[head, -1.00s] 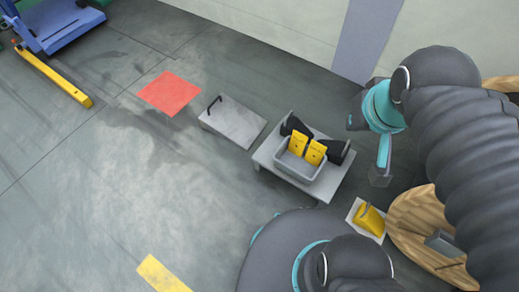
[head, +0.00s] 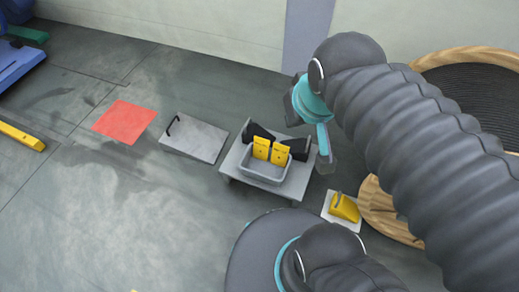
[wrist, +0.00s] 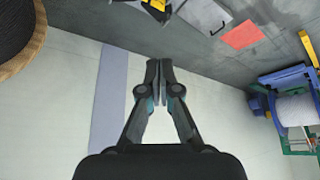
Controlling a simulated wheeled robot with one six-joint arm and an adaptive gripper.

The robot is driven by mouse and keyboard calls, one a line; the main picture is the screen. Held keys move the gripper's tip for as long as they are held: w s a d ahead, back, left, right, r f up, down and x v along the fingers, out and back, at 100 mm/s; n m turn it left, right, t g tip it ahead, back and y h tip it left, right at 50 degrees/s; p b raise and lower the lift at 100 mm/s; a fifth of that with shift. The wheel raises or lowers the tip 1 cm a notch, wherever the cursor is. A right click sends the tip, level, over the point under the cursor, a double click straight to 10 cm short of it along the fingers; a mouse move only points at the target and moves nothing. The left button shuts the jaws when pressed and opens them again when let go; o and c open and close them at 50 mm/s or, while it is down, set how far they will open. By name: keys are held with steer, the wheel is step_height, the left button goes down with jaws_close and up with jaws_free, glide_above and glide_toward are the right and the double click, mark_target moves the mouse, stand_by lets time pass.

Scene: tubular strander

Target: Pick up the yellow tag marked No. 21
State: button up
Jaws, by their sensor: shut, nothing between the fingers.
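Two yellow tags stand side by side in a grey bin, the left tag (head: 261,148) and the right tag (head: 280,154) in the head view. Their numbers are too small to read. The bin (head: 262,175) sits on a small grey stand (head: 232,163). My gripper (head: 327,163) hangs to the right of the bin, apart from it. In the wrist view my gripper (wrist: 164,64) has its fingertips together with nothing between them. The yellow tags (wrist: 158,10) show there at the top edge, beyond the fingertips.
Black objects (head: 296,148) lie on the stand behind the bin. A yellow piece (head: 345,208) rests on a white plate at right, beside a wooden reel (head: 385,212). A grey plate with a handle (head: 195,138) and a red floor patch (head: 124,122) lie left.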

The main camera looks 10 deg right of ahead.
steer(key=o, duration=0.4)
steer(key=shift+o, duration=1.1)
steer(key=shift+w+f, duration=0.15)
steer(key=shift+f, duration=0.15)
steer(key=n+g+y, duration=0.1)
steer(key=n+g, duration=0.7)
steer(key=n, duration=0.3)
glide_toward(263, 144)
steer(key=x, duration=0.3)
steer(key=shift+s+f, duration=0.3)
steer(key=shift+s, duration=0.05)
steer(key=shift+w+x, duration=0.15)
steer(key=shift+x, duration=0.75)
steer(key=shift+w+x, duration=0.15)
steer(key=shift+x, duration=0.75)
steer(key=shift+w+x, duration=0.2)
steer(key=shift+x, duration=0.7)
